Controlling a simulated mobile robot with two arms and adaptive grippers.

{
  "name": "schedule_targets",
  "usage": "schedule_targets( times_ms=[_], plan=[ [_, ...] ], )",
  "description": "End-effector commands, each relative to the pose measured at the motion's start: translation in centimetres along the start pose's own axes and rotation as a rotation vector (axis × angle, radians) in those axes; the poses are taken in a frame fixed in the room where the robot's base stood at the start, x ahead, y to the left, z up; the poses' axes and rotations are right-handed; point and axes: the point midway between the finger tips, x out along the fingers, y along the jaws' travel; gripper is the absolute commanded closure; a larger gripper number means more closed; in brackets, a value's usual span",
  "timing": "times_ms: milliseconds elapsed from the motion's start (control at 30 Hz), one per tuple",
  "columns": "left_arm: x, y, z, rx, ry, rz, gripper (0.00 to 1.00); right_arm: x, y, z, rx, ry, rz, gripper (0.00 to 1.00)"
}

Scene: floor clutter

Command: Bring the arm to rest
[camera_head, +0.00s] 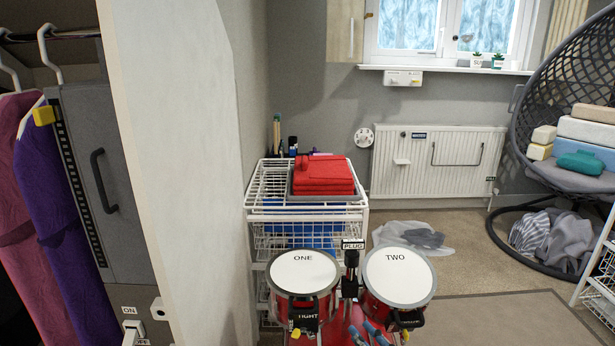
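What I take for my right gripper (367,333) shows only in part at the bottom edge of the head view, as small blue-grey tips in front of the red drum stand. It is low, between the drum marked ONE (304,272) and the drum marked TWO (398,276). Most of it is cut off by the frame, so I cannot tell its opening or whether it holds anything. My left gripper is not in view.
A white wire trolley (262,206) carrying folded red cloth (323,174) stands behind the drums. A pale partition (180,170) closes the left side. A hanging chair (540,130) stands at right. Clothes in a clear bag (415,236) lie on the floor.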

Motion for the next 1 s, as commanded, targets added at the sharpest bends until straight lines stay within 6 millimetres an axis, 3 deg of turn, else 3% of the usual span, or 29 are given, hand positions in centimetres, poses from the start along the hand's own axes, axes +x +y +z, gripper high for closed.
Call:
schedule_targets(
  times_ms=[200, 333, 533, 800, 900, 1000],
  plan=[
    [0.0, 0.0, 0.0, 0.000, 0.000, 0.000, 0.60, -5.5, -4.9, 4.8, 0.473, -0.444, -0.140, 0.76],
    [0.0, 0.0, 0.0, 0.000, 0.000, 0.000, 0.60, -11.1, -9.2, 5.4, 0.742, -0.696, -0.254, 0.76],
    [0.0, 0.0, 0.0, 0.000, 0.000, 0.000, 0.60, -19.4, -14.1, 3.0, 1.033, -0.988, -0.417, 0.76],
    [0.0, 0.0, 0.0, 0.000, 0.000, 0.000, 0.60, -27.7, -17.0, -1.9, 1.263, -1.250, -0.594, 0.76],
    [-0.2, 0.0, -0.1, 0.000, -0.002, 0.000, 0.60, -30.2, -17.2, -3.8, 1.320, -1.327, -0.653, 0.76],
    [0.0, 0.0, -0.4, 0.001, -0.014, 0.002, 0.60, -29.5, -17.2, -3.4, 1.309, -1.327, -0.657, 0.76]
  ],
)
